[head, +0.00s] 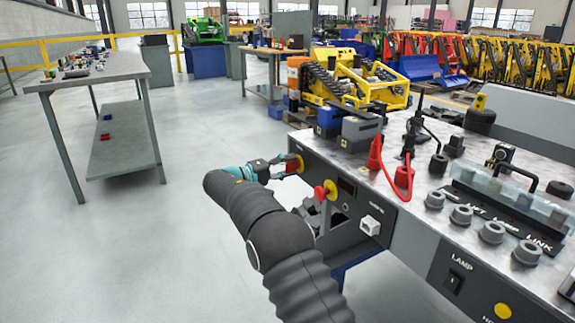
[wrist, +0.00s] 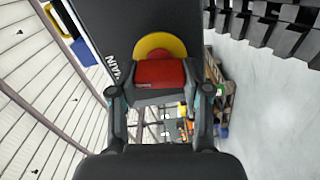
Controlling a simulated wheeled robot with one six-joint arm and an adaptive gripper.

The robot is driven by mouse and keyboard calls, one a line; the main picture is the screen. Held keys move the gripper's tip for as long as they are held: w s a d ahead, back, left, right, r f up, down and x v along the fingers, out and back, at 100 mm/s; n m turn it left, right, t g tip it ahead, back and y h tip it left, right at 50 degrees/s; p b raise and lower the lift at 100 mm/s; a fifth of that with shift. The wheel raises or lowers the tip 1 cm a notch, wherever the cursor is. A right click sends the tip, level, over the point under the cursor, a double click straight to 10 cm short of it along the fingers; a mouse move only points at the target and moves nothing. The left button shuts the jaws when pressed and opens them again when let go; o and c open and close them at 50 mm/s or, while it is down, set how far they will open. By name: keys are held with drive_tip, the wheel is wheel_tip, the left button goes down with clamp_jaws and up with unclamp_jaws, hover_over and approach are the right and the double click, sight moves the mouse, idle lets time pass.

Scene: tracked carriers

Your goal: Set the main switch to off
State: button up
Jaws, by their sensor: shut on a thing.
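The main switch is a red handle on a round yellow plate (wrist: 160,45) on a dark panel, beside the word MAIN in the wrist view. My gripper (wrist: 160,85) has its two fingers on either side of the red handle (wrist: 160,72) and is shut on it. In the head view the switch (head: 297,165) is at the far left end of the console's front panel, partly hidden by my gripper (head: 284,164). The handle lies crosswise between the fingers in the wrist view. Its off mark cannot be made out.
The console top (head: 425,165) carries red and black plugs and several grey knobs. A workbench (head: 100,72) stands at the left, with open floor between.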

drive_tip(key=shift+n, duration=1)
drive_tip(key=o, duration=1.2)
drive_tip(key=shift+c, duration=0.2)
drive_tip(key=v, duration=1.2)
drive_tip(key=shift+w+f+n, duration=0.1)
drive_tip(key=shift+n, duration=0.2)
